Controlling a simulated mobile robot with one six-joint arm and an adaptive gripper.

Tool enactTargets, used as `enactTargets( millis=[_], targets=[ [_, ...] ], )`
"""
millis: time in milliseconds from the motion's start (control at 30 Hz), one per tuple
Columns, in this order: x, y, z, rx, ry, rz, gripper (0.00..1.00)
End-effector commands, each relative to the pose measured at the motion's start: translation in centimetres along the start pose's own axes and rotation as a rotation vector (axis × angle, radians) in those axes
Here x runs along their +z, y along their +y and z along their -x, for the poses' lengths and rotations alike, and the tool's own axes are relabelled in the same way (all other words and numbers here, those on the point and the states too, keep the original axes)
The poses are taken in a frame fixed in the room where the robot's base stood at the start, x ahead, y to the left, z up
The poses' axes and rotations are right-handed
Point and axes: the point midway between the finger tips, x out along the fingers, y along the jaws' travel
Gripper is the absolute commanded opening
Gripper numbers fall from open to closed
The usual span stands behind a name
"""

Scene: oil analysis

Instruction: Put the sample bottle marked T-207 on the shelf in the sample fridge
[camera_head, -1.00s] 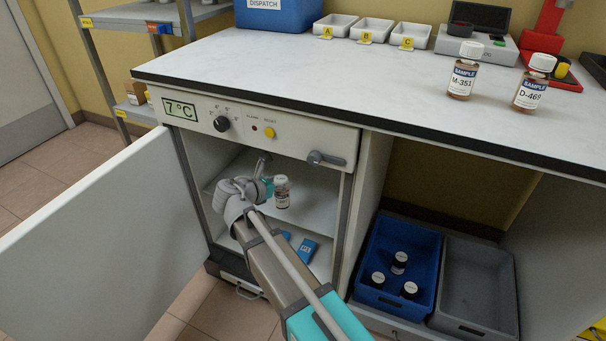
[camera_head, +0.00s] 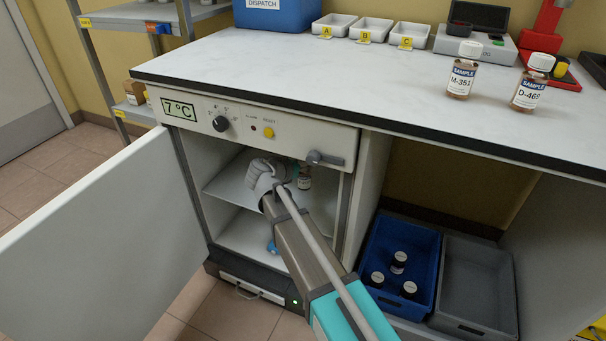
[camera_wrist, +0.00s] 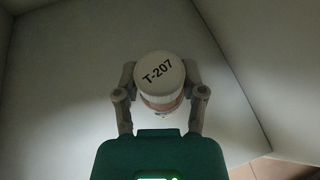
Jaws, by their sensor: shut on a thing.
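The sample bottle (camera_wrist: 160,80) has a white cap marked T-207 and stands between the two fingers of my gripper (camera_wrist: 160,100) in the wrist view. My gripper is shut on it. In the head view the bottle (camera_head: 304,178) shows beside my wrist, inside the open sample fridge (camera_head: 260,130), at about the height of the upper shelf (camera_head: 226,186). Whether the bottle touches the shelf I cannot tell. My arm hides part of the shelf and the lower compartment. The fridge door (camera_head: 110,220) stands wide open to the left.
On the bench top (camera_head: 300,75) stand bottles M-351 (camera_head: 462,78) and D-469 (camera_head: 530,92). A blue crate (camera_head: 428,245) with several dark-capped bottles and an empty grey crate (camera_head: 475,280) are right of the fridge. A blue item (camera_head: 272,247) lies low in the fridge, partly hidden.

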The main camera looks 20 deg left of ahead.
Motion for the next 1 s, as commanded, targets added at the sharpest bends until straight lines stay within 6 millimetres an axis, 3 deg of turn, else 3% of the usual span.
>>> enactTargets(
  millis=[600,1000],
  targets=[
    [-3.3,0.1,-1.2,0.001,-0.001,0.001,0.01],
    [-3.3,0.2,-1.1,0.002,-0.001,0.001,0.01]
  ],
)
